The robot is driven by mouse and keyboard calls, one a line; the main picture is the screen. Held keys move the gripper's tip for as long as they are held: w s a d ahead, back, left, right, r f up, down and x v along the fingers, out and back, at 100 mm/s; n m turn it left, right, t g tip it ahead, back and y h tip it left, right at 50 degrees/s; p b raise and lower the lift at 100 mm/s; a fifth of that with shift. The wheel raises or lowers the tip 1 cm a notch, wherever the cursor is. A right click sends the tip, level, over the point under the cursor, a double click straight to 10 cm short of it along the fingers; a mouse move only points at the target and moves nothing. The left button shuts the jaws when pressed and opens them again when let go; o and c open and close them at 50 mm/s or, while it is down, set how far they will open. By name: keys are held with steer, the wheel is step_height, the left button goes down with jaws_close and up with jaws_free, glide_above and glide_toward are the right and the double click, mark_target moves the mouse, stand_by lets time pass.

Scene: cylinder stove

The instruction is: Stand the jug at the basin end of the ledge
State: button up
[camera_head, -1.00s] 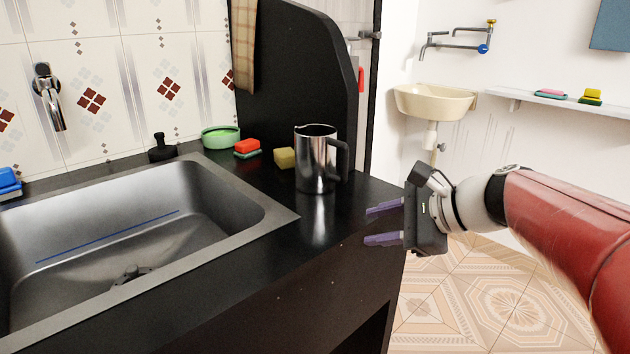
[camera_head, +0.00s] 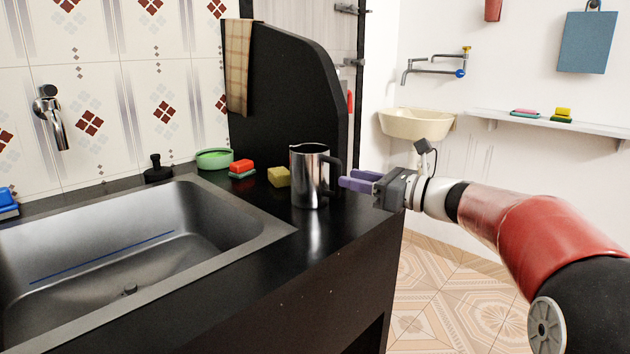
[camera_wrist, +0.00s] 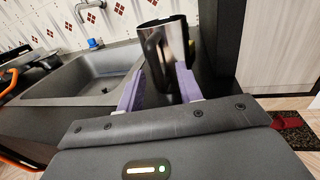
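The jug (camera_head: 309,178) is polished steel with a dark handle on its right side. It stands upright on the black counter (camera_head: 262,250), right of the sink. My gripper (camera_head: 358,181) is just right of the jug, its purple fingers pointing at the handle. In the wrist view the jug (camera_wrist: 165,50) lies ahead between the two spread fingers (camera_wrist: 157,92); the fingers are open, and I cannot tell whether they touch it. The ledge (camera_head: 545,124) is a white wall shelf at the right. The cream basin (camera_head: 416,124) is on the wall near the ledge's left end.
A yellow sponge (camera_head: 279,177), a red and green sponge (camera_head: 242,168) and a green bowl (camera_head: 214,159) sit behind the jug. On the ledge are a pink sponge (camera_head: 525,112) and a yellow and green sponge (camera_head: 562,115). A dark partition (camera_head: 290,90) rises behind the counter.

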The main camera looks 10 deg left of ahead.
mark_target(337, 192)
steer(key=x, duration=0.4)
steer(key=shift+s+a, duration=0.15)
steer(key=shift+a, duration=0.15)
steer(key=shift+c, duration=0.4)
jaws_close()
